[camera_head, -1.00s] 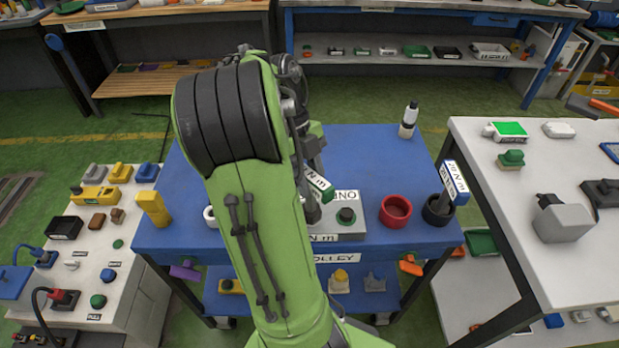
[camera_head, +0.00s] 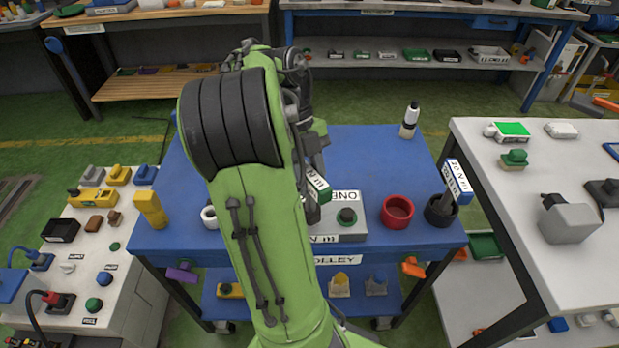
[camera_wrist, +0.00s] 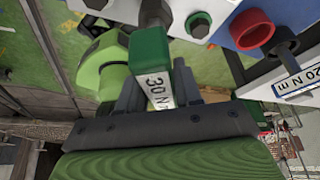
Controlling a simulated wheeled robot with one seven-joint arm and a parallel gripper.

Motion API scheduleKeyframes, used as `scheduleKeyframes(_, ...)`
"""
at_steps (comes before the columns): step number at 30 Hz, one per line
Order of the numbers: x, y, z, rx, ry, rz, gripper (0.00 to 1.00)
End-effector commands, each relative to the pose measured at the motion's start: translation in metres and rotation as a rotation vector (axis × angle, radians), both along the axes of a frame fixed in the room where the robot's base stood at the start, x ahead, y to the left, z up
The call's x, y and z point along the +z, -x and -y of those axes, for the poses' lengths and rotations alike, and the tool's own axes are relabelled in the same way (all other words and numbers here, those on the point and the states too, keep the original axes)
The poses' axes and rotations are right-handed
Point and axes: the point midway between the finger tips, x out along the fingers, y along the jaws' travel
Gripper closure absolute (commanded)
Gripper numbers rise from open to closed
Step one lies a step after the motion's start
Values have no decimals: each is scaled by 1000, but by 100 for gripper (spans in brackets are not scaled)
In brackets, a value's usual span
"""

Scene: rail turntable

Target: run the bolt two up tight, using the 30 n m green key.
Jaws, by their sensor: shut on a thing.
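My gripper (camera_wrist: 155,100) is shut on the green key, whose white label reads 30 N m (camera_wrist: 158,90). The key's green end (camera_wrist: 150,48) points at a dark round post (camera_wrist: 155,14) on the grey block; I cannot tell whether they touch. In the head view the key (camera_head: 318,184) shows just right of my arm, over the left part of the grey block (camera_head: 332,238). A dark green-topped bolt (camera_head: 347,217) stands beside the label ONE. My arm hides the block's left part, so bolt two is not clearly visible.
A red cup (camera_head: 397,212) and a dark cup (camera_head: 438,212) holding the blue 20 N m key (camera_head: 458,182) stand right of the block. A yellow block (camera_head: 150,208) and a bottle (camera_head: 409,120) stand on the blue trolley top (camera_head: 375,150). Benches flank it.

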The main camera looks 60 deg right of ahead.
Motion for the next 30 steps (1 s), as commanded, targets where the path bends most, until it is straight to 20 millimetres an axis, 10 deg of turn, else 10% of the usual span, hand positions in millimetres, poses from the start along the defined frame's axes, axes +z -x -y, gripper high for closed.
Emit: scheduleKeyframes(30, 0, 0, 0, -169, 0, 0, 100)
